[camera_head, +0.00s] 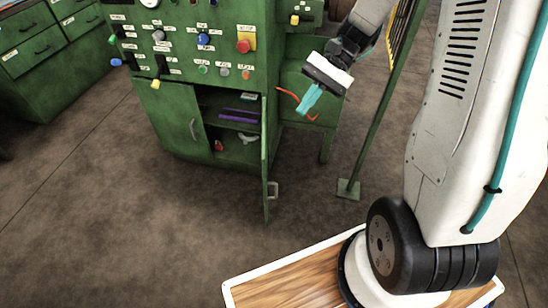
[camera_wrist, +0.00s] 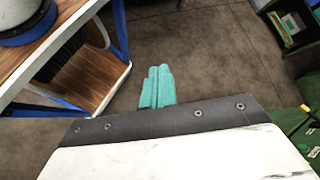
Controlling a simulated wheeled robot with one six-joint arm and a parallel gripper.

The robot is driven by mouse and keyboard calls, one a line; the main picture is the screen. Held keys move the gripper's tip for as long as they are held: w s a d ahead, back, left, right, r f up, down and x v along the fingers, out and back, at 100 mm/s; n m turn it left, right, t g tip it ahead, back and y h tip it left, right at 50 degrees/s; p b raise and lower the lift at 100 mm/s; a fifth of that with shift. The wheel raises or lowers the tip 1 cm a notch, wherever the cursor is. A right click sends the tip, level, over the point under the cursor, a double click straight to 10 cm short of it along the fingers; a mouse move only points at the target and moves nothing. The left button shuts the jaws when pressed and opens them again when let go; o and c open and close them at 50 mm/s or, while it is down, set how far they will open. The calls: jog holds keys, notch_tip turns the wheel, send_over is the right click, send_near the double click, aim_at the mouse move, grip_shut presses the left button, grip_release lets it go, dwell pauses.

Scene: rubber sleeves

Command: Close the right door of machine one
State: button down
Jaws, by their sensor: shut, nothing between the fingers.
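The green machine (camera_head: 205,75) has a cabinet below its control panel. Its right door (camera_head: 265,165) stands open, swung out toward me and seen nearly edge-on, with a pale handle (camera_head: 273,189) on its right side. The left door (camera_head: 170,118) looks shut. My gripper (camera_head: 308,99) is to the right of the open door and above it, apart from it. Its teal fingers are together and empty, as the wrist view also shows (camera_wrist: 157,88). The right door cannot be made out surely in the wrist view.
Purple items (camera_head: 238,116) and a red item (camera_head: 218,146) are inside the open cabinet. A green post with a foot plate (camera_head: 348,189) stands to the right. An orange-red cable (camera_head: 291,96) hangs near my gripper. The floor in front is clear.

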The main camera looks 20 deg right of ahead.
jog(key=w+d+f+m+t+y, duration=0.25)
jog(key=f+m, duration=0.25)
jog(key=f, duration=0.5)
jog(key=w+d+f+m+t+y, duration=0.2)
jog(key=d+f+m+t, duration=0.2)
jog(key=f, duration=0.7)
jog(key=w+d+f+m+t+y, duration=0.25)
jog(key=f+m+t, duration=0.2)
jog(key=f, duration=0.55)
jog(key=x, duration=1.3)
jog(key=shift+s+a+f+g, duration=0.15)
jog(key=shift+s+a+g, duration=0.15)
jog(key=shift+s+g, duration=0.1)
jog(key=shift+w+m, duration=0.1)
jog(key=shift+m, duration=0.15)
